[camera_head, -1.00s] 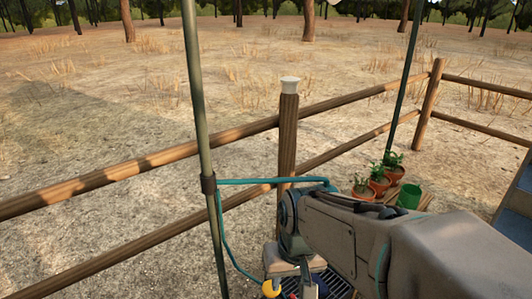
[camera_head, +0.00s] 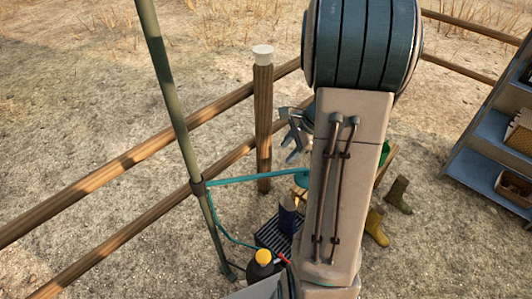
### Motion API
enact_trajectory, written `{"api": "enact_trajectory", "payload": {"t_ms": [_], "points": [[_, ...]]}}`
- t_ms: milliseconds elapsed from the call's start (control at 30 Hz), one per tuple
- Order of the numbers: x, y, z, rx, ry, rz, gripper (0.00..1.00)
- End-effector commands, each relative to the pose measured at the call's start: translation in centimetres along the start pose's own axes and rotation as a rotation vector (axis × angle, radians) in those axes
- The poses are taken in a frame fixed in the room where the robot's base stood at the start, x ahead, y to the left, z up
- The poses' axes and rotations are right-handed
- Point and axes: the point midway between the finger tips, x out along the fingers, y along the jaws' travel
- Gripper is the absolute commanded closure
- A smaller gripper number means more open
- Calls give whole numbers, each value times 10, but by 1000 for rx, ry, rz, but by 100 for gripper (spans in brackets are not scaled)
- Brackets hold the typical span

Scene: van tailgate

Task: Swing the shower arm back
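The shower arm (camera_head: 250,179) is a thin teal bar, held by a dark collar (camera_head: 198,187) on a tall green pole (camera_head: 173,110). It reaches right from the pole, and its far end passes behind my arm. A round teal piece, perhaps the shower head (camera_head: 302,179), shows partly at that end. A teal hose (camera_head: 222,230) hangs from the bar near the pole. My gripper (camera_head: 289,133) is left of my raised arm, beside the fence post and above the bar in the picture. Its grey fingers look apart and empty, and they do not appear to touch the bar.
A wooden fence (camera_head: 130,150) with a white-capped post (camera_head: 264,120) stands behind. Below are a dark slatted mat (camera_head: 273,236), a dark yellow-topped bottle (camera_head: 262,266) and a dark blue container (camera_head: 290,217). Boots (camera_head: 376,227) and blue shelves (camera_head: 480,155) stand at right.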

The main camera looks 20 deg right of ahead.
Motion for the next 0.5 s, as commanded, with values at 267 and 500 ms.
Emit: {"api": "enact_trajectory", "payload": {"t_ms": [267,500], "points": [[19,-2,-5,38,-3,-4,62],[70,-2,-5,35,-3,-2,62]]}}
